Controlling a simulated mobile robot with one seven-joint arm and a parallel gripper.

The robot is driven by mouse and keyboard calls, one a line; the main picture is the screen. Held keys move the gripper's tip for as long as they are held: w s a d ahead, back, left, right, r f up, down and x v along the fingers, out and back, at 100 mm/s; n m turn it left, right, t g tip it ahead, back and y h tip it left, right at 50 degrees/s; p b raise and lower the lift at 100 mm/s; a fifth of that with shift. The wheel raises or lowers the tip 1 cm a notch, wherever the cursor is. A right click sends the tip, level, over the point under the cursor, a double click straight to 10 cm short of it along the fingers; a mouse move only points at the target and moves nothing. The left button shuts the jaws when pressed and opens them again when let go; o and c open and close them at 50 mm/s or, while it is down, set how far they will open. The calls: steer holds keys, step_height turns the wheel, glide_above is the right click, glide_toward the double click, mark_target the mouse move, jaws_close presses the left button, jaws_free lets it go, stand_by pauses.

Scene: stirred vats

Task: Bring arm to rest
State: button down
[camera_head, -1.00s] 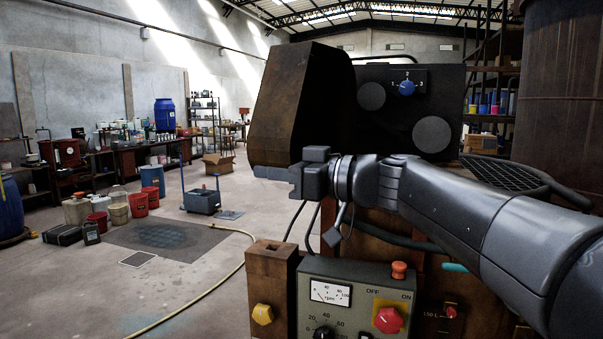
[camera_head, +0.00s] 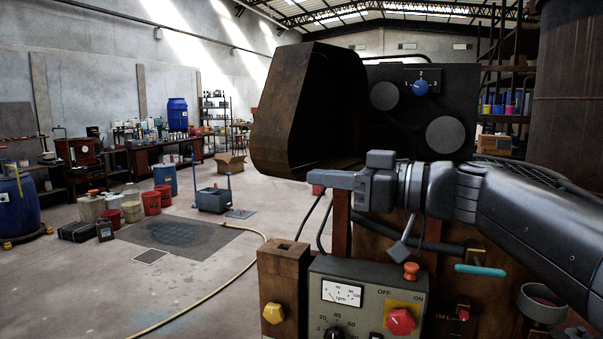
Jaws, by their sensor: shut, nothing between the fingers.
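My arm reaches in from the right edge, and its grey gripper (camera_head: 318,179) points left. The fingers are shut with nothing held. My gripper is in front of the lower edge of a rusty brown hood (camera_head: 290,110) and above the control box (camera_head: 362,295). Whether it touches the hood cannot be told. My wrist hides part of the brown panel behind it.
The control box has a dial, a black knob and a red knob (camera_head: 400,321). A brown post with a yellow knob (camera_head: 273,313) stands beside it. A black panel carries a blue selector (camera_head: 421,87). Open floor with a hose (camera_head: 215,288) lies left.

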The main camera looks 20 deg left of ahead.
steer(key=s+d+f+m+t+h, duration=0.1)
steer(key=s+d+f+m+h, duration=0.3)
steer(key=d+f, duration=0.6)
steer(key=s+d+f+m+t+h, duration=0.2)
steer(key=s+d+f+m+h, duration=0.2)
steer(key=d+f+m+h, duration=0.3)
steer(key=s+d+f+m+t+h, duration=0.1)
steer(key=s+d+f+m+h, duration=0.4)
steer(key=d+f, duration=0.8)
step_height(320, 180, down, 3)
steer(key=shift+r+m+h, duration=0.15)
steer(key=shift+m+h, duration=0.45)
steer(key=shift+h, duration=0.4)
steer(key=c, duration=2.1)
jaws_free()
steer(key=shift+c, duration=0.2)
